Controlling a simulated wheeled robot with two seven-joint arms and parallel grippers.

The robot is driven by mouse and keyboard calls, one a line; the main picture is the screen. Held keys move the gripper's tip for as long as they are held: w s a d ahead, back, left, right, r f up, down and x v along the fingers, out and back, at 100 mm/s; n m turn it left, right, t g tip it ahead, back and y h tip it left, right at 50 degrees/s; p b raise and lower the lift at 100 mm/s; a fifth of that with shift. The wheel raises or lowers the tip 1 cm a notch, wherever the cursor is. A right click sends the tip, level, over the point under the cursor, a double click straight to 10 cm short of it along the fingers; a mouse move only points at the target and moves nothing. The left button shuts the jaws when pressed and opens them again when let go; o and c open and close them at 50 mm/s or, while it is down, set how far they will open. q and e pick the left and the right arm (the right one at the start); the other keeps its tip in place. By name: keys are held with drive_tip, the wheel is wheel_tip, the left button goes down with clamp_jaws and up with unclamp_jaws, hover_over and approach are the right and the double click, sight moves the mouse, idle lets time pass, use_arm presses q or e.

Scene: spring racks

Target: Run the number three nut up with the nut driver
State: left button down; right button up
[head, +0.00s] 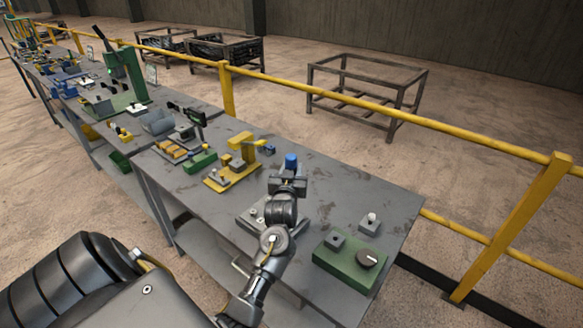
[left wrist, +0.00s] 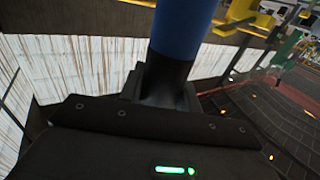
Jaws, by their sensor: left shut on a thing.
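The nut driver (head: 291,160) has a blue handle and stands up out of my left gripper (head: 288,184) in the head view. In the left wrist view the blue handle and its dark lower part (left wrist: 183,42) rise from between the jaws of my left gripper (left wrist: 163,90), which are shut on it. A grey plate (head: 246,222) with small light fittings lies on the bench under my left wrist, which hides much of it. I cannot make out the number three nut or the driver's tip. My right gripper is not in view.
The grey bench (head: 330,190) is bare to the right of my gripper. A green box with a dark knob (head: 368,259) and a small grey block (head: 369,224) stand near its right end. A yellow fixture (head: 238,160) stands left. A yellow rail (head: 400,119) runs behind.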

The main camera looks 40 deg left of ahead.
use_arm(q)
drive_tip(key=shift+f+b, duration=0.75)
drive_tip(key=shift+f, duration=0.85)
drive_tip(key=shift+r, duration=0.1)
drive_tip(key=shift+p, duration=0.7)
idle(0.6)
drive_tip(key=c, duration=1.6)
unclamp_jaws()
drive_tip(key=shift+c, duration=0.2)
clamp_jaws()
drive_tip(key=shift+s+d+f+b, duration=0.15)
drive_tip(key=shift+f+b, duration=0.45)
drive_tip(key=shift+f, duration=0.85)
drive_tip(key=shift+r, duration=0.1)
